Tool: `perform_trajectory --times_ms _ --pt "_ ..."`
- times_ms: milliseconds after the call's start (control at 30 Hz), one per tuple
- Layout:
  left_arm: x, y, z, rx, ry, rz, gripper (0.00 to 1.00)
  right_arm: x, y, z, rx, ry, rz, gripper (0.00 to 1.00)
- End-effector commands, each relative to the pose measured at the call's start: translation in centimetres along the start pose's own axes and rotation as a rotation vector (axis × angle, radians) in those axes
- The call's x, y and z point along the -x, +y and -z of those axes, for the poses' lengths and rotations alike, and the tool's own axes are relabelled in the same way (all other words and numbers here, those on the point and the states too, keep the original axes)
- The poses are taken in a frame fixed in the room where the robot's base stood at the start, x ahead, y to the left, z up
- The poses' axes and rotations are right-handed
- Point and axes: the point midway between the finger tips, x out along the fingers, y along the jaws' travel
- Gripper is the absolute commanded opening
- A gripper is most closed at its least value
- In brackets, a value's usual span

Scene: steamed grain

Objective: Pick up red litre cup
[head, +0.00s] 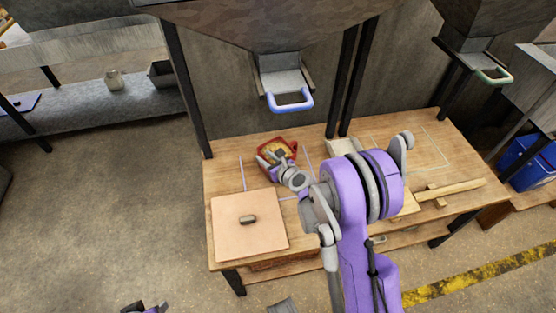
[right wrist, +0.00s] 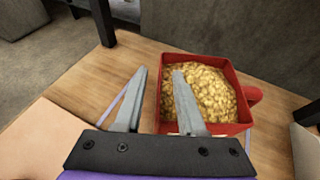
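The red litre cup (head: 290,145) stands on the wooden table under the hopper in the head view. In the right wrist view the cup (right wrist: 243,118) is square, full of golden grain (right wrist: 212,90), with its handle (right wrist: 254,94) on the right. My right gripper (head: 271,160) is at the cup's near left side. In the right wrist view the gripper (right wrist: 159,72) is open, one finger left of the cup's left wall and the other over the grain. Contact with the wall cannot be told. A small part of my left gripper (head: 147,309) shows at the bottom edge.
A square board (head: 265,238) with a dark knob lies on the table's front left. A blue-handled slide (head: 290,102) hangs above the cup. Black posts (head: 186,90) flank the hopper. A wooden tool (head: 450,193) lies to the right. A blue bin (head: 528,160) stands far right.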

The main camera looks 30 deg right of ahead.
Motion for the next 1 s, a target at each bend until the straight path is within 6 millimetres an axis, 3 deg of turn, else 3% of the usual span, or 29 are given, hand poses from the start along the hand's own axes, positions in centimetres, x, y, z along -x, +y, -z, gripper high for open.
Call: perform_trajectory --times_ms 100,333,567,1000 --pt "-0.04 0.0 -0.02 0.0 0.0 0.0 0.39 -0.94 0.03 -0.01 0.0 0.0 -0.001 0.39" --pt "-0.03 0.0 -0.02 0.0 0.0 0.0 0.39 -1.0 0.03 -0.03 0.0 0.0 -0.001 0.39" --pt "-0.03 0.0 -0.02 0.0 0.0 0.0 0.39 -0.98 0.03 -0.03 0.0 0.0 -0.001 0.0" --pt "-0.03 0.0 -0.02 0.0 0.0 0.0 0.39 -0.97 0.02 -0.03 0.0 0.0 0.0 0.0"
